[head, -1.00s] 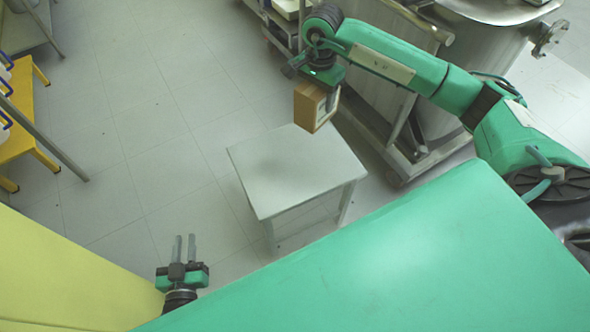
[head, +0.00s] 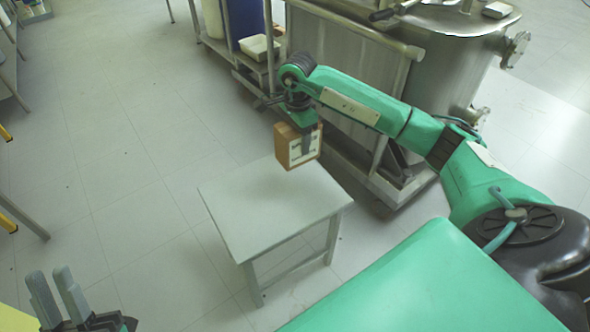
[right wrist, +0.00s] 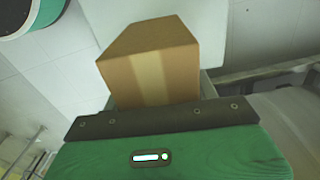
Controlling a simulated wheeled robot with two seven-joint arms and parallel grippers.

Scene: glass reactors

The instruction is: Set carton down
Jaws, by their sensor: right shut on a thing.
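The carton (head: 298,147) is a small brown box with a pale printed face. My right gripper (head: 306,140) is shut on it and holds it over the back edge of a small grey-white table (head: 245,215). Whether the carton's underside touches the tabletop cannot be told. In the right wrist view the carton (right wrist: 152,68) shows its brown sides and a lighter tape strip beyond the gripper's edge; the fingertips are hidden there. My left gripper (head: 58,290) is open and empty at the lower left, away from the table.
The tabletop is otherwise bare. A steel vessel (head: 440,60) on a wheeled frame stands behind and right of the table. A cart (head: 235,60) with a white tray (head: 259,47) stands at the back. The floor left of the table is clear.

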